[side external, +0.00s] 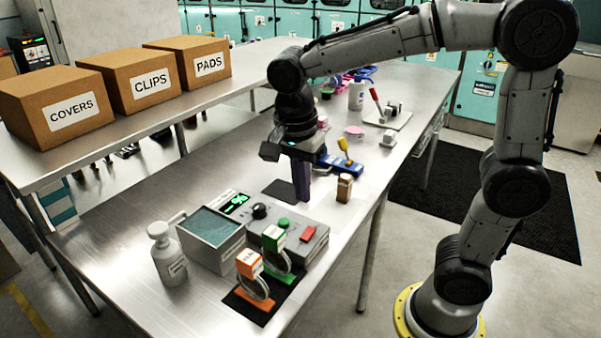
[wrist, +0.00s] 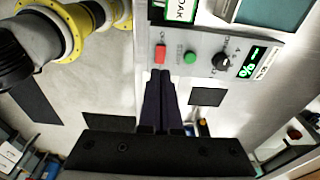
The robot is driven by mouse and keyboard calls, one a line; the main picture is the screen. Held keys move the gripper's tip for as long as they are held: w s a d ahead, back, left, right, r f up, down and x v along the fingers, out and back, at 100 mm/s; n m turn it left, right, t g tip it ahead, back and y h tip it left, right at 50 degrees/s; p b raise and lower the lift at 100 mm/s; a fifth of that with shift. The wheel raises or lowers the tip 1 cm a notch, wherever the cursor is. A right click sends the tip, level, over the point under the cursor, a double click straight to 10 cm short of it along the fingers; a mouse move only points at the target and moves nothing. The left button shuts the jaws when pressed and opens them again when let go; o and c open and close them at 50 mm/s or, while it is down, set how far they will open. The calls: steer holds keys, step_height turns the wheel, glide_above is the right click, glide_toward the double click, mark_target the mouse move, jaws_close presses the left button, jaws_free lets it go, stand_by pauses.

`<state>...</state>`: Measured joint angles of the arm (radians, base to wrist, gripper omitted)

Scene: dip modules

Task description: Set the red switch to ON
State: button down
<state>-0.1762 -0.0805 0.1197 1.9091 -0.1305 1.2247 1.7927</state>
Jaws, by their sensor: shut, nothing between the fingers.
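The red switch (side external: 308,233) is a small red rocker on the top of a grey control box (side external: 318,246), beside a green button (side external: 284,223) and a black knob (side external: 260,211). In the wrist view the red switch (wrist: 160,51) lies just beyond my fingertips. Whether it is tilted to ON is too small to tell. My gripper (side external: 302,199) points down, shut and empty, behind the control box in the side view. In the wrist view my gripper (wrist: 160,73) appears close to the box's edge, with a gap to the switch.
A small brown bottle (side external: 344,188) stands right of my gripper.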

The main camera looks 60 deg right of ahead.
mark_target(312, 228)
steer(key=r, duration=0.3)
steer(key=shift+a+r, duration=0.35)
steer(key=shift+r, duration=0.05)
steer(key=shift+d+r+h, duration=0.15)
steer(key=shift+d+h, duration=0.25)
steer(key=shift+d, duration=0.2)
steer(key=d+f, duration=0.1)
steer(key=f, duration=0.8)
steer(key=d+f, duration=0.1)
steer(key=f, duration=0.3)
steer(key=shift+d+f, duration=0.35)
steer(key=shift+f, duration=0.05)
